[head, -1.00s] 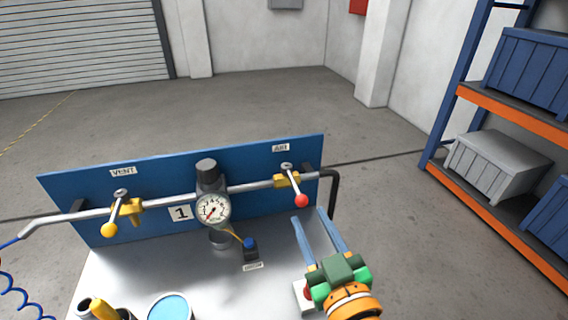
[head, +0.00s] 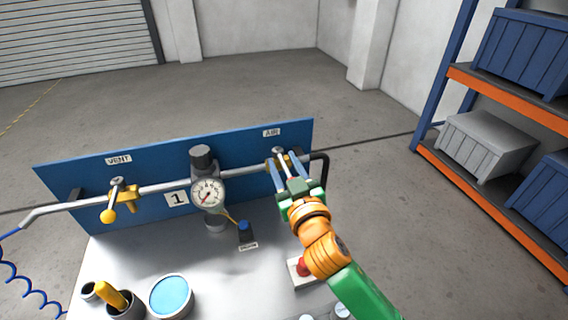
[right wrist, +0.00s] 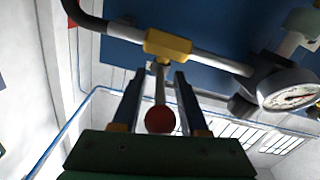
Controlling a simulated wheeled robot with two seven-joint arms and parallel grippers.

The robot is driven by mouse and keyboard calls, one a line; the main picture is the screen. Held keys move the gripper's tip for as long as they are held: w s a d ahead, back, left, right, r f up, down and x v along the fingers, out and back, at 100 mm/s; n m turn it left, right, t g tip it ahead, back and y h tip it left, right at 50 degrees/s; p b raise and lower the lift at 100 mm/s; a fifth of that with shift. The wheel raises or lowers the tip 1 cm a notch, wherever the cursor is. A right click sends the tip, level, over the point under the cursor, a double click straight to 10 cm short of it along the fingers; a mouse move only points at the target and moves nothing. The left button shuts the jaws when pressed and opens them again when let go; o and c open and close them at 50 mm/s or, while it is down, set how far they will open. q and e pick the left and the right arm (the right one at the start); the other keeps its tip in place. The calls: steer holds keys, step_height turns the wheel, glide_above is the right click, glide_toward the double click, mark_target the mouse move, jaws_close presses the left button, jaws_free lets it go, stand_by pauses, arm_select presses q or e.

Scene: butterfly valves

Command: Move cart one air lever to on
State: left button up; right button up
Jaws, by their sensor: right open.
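Cart one has a blue back panel (head: 140,172) with a plate marked 1 (head: 176,198). Below the AIR label (head: 272,132), the air valve's yellow body sits on the silver pipe; it shows clearly in the right wrist view (right wrist: 168,45). Its lever hangs down to a red ball knob (right wrist: 160,119). My right gripper (head: 283,160) is open, its blue fingers reaching up to the pipe. In the right wrist view its fingers (right wrist: 160,73) stand on either side of the lever, the knob between them near the palm. The gripper largely hides the knob in the head view. My left gripper is not in view.
A pressure gauge (head: 208,194) sits mid-pipe. The yellow-knobbed VENT lever (head: 108,216) is at left. On the cart top are a red button box (head: 303,268), a blue-filled can (head: 171,296) and a small blue-topped device (head: 245,232). Shelving (head: 500,80) stands at right.

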jaws_close()
stand_by(1.4)
